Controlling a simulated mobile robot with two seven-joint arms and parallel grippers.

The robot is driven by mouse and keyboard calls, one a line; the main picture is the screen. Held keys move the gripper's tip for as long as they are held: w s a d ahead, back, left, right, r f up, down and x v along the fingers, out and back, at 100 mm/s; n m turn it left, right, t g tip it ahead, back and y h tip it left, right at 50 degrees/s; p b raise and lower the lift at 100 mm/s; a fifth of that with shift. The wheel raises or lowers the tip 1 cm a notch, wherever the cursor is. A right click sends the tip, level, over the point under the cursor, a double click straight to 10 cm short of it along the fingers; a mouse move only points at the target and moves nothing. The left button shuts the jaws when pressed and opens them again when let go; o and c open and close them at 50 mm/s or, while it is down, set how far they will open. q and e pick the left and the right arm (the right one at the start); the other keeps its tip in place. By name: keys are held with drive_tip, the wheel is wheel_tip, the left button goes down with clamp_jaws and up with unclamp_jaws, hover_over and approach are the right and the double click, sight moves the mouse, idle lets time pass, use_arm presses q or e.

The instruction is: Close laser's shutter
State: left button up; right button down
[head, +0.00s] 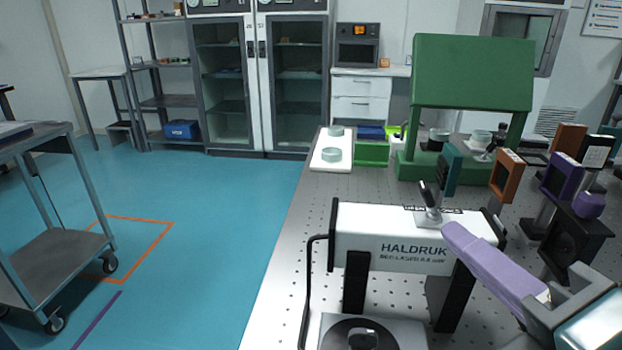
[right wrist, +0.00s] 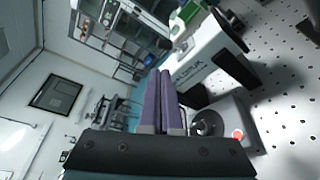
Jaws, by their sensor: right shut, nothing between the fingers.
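The laser (head: 380,248) is a white box marked HALDRUK on black supports, standing on the perforated optical table. It also shows in the right wrist view (right wrist: 206,55). On its top is a small metal mount with a black-tipped lever (head: 428,194), which looks like the shutter; it stands up, tilted a little left. My right gripper (head: 449,230) has purple fingers, shut and empty. In the head view its tips overlap the laser's upper front edge, just right of the lever's base; I cannot tell whether they touch. The fingers (right wrist: 158,75) lie together in the right wrist view. My left gripper is out of view.
A control box with a black knob (head: 362,338) stands in front of the laser; its red button (right wrist: 238,135) shows in the wrist view. Optic mounts, including an orange one (head: 507,176), crowd the right. A green frame (head: 470,75) stands behind. Table space left of the laser is mostly clear.

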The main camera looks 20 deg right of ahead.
sight(413, 233)
drive_tip(key=p+x, duration=0.1)
drive_tip(key=x, duration=0.8)
drive_tip(key=shift+r, duration=0.1)
drive_tip(key=shift+s+m+t, duration=0.1)
drive_tip(key=shift+m+t, duration=0.2)
